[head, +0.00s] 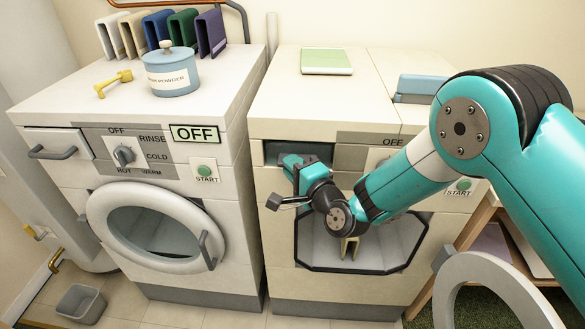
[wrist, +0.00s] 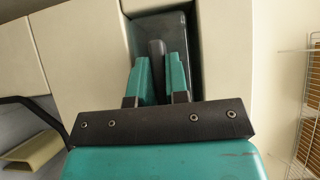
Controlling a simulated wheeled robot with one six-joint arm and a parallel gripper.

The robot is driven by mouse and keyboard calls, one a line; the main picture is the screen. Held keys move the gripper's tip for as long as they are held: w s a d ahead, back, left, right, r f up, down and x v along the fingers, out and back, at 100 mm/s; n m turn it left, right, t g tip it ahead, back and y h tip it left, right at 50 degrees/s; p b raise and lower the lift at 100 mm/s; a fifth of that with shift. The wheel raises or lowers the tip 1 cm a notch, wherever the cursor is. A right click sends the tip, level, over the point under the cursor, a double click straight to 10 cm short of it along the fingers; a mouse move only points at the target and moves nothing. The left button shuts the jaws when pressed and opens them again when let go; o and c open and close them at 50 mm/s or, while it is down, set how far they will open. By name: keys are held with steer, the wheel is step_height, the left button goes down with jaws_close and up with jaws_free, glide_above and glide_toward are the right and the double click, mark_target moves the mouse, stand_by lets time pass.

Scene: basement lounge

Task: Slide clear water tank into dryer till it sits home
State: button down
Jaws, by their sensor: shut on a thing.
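The dryer (head: 345,128) is the right-hand machine, with a dark slot at its upper left front. My gripper (head: 292,162) is at this slot, and its fingers also show in the wrist view (wrist: 160,72). They are shut on the dark upright handle (wrist: 155,48) of the clear water tank (wrist: 175,28). The tank shows as a smoky grey surface within the slot opening. My gripper and wrist hide part of its front in the head view. I cannot tell how deep it sits.
The dryer's round door (head: 490,275) hangs open at lower right. A washer (head: 150,190) stands on the left. A green-and-white box (head: 326,61) lies on the dryer top.

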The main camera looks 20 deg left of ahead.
steer(key=shift+w, duration=0.25)
steer(key=c, duration=1)
jaws_free()
steer(key=shift+c, duration=0.2)
steer(key=shift+s, duration=0.1)
